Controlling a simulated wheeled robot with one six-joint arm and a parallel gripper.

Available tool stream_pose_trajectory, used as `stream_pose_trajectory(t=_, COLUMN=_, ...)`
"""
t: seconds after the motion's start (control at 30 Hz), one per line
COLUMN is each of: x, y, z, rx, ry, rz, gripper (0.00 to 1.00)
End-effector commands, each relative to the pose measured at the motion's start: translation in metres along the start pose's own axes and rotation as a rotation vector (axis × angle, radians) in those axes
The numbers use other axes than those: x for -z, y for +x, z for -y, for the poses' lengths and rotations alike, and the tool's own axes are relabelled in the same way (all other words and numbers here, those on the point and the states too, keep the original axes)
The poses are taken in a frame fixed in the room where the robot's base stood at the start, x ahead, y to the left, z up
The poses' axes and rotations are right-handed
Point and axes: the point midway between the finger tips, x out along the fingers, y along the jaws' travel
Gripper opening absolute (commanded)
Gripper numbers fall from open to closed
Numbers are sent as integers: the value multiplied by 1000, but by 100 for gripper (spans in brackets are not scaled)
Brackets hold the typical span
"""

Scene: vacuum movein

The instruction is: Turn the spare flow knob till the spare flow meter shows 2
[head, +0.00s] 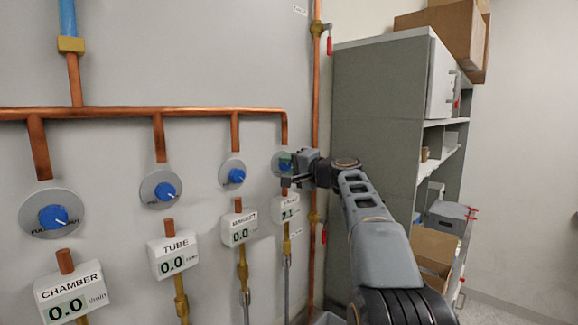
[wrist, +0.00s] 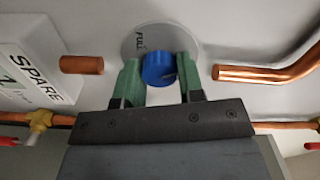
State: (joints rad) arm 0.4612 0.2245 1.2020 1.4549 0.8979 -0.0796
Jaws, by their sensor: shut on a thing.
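The spare flow knob (wrist: 158,67) is blue and round, on a grey disc (wrist: 128,45) marked FULL at the wall. My gripper (wrist: 159,72) has its green fingers on either side of the knob, shut on it. In the head view my gripper (head: 289,168) reaches the rightmost knob and hides most of it. The spare flow meter (head: 287,209) below appears to read 2.1, in small digits; its SPARE label (wrist: 32,75) shows at the left of the wrist view.
Other blue knobs (head: 53,216) and meters stand to the left; the chamber meter (head: 70,300), tube meter (head: 172,261) and a third meter (head: 239,232) read 0.0. A vertical copper pipe (head: 315,100) with red-handled valves and a grey cabinet (head: 375,130) are close on the right.

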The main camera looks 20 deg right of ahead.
Motion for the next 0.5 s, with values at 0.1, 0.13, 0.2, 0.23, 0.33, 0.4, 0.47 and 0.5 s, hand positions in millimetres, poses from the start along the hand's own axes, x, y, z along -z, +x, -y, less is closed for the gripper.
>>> stream_pose_trajectory(t=0.1, x=0, y=0, z=0, rx=0, ry=42, rz=0, gripper=12)
stream_pose_trajectory(t=0.13, x=0, y=0, z=0, rx=0, ry=50, rz=0, gripper=12)
stream_pose_trajectory(t=0.2, x=0, y=0, z=0, rx=0, ry=67, rz=0, gripper=12)
stream_pose_trajectory(t=0.23, x=0, y=0, z=0, rx=0, ry=71, rz=0, gripper=12)
stream_pose_trajectory(t=0.33, x=0, y=0, z=0, rx=0, ry=82, rz=0, gripper=12)
stream_pose_trajectory(t=0.4, x=0, y=0, z=0, rx=0, ry=86, rz=0, gripper=12)
stream_pose_trajectory(t=0.47, x=0, y=0, z=-1, rx=0, ry=88, rz=0, gripper=12)
stream_pose_trajectory(t=0.5, x=0, y=0, z=-1, rx=0, ry=88, rz=0, gripper=12)
